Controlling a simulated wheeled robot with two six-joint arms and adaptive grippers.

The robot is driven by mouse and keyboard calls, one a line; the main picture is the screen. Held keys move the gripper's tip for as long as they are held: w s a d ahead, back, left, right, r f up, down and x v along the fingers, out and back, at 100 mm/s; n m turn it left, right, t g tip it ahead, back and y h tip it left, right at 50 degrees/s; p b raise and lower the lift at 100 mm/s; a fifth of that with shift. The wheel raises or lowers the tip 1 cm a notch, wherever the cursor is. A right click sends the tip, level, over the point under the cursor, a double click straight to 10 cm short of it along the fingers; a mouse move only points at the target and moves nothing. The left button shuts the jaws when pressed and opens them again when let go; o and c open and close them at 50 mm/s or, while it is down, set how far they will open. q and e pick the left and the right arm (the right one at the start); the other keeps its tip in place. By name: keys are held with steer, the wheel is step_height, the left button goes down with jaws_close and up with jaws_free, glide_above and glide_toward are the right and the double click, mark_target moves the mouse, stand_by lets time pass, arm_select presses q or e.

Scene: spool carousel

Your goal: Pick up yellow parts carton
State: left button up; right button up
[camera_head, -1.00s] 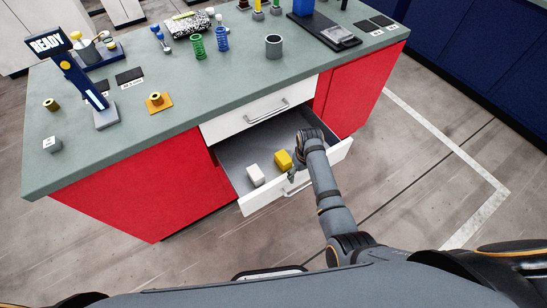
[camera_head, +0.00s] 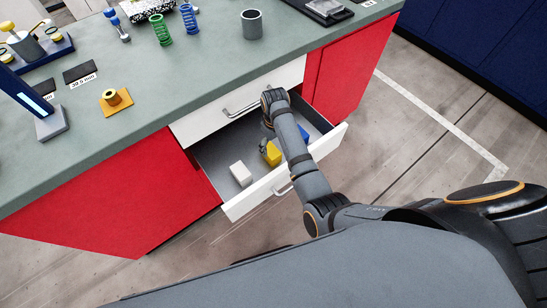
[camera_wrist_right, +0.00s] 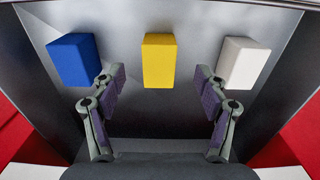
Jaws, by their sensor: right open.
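The yellow parts carton (camera_head: 271,154) is in the open lower drawer (camera_head: 212,163), partly hidden by my right arm in the head view. In the right wrist view the yellow carton (camera_wrist_right: 159,60) stands between a blue carton (camera_wrist_right: 74,60) and a white carton (camera_wrist_right: 243,63). My right gripper (camera_wrist_right: 159,84) is open and empty, its two fingers spread left and right of the yellow carton's line, with no contact that I can see. In the head view my right gripper (camera_head: 265,142) is over the drawer, largely covered by the arm. My left gripper is not in view.
The shut upper drawer with its handle (camera_head: 243,106) is just above the open one. The red cabinet (camera_head: 130,190) flanks the drawers. The grey-green worktop (camera_head: 190,75) holds a grey cup (camera_head: 252,24), coil springs (camera_head: 161,30) and an orange-based spool holder (camera_head: 115,101).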

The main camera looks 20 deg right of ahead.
mark_target(275, 154)
step_height(275, 154, down, 3)
steer(key=shift+w+r, duration=0.1)
steer(key=shift+r, duration=0.05)
steer(key=shift+f, duration=0.25)
step_height(275, 154, down, 5)
steer(key=shift+d+r+b, duration=0.1)
steer(key=shift+b, duration=0.55)
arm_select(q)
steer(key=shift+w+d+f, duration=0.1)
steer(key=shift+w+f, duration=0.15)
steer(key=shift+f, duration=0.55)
arm_select(e)
steer(key=shift+c, duration=0.3)
steer(key=c, duration=1.4)
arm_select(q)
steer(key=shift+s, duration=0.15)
arm_select(e)
steer(key=shift+o, duration=0.2)
arm_select(q)
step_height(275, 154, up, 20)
steer(key=p, duration=2)
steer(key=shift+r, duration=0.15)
arm_select(e)
step_height(275, 154, up, 18)
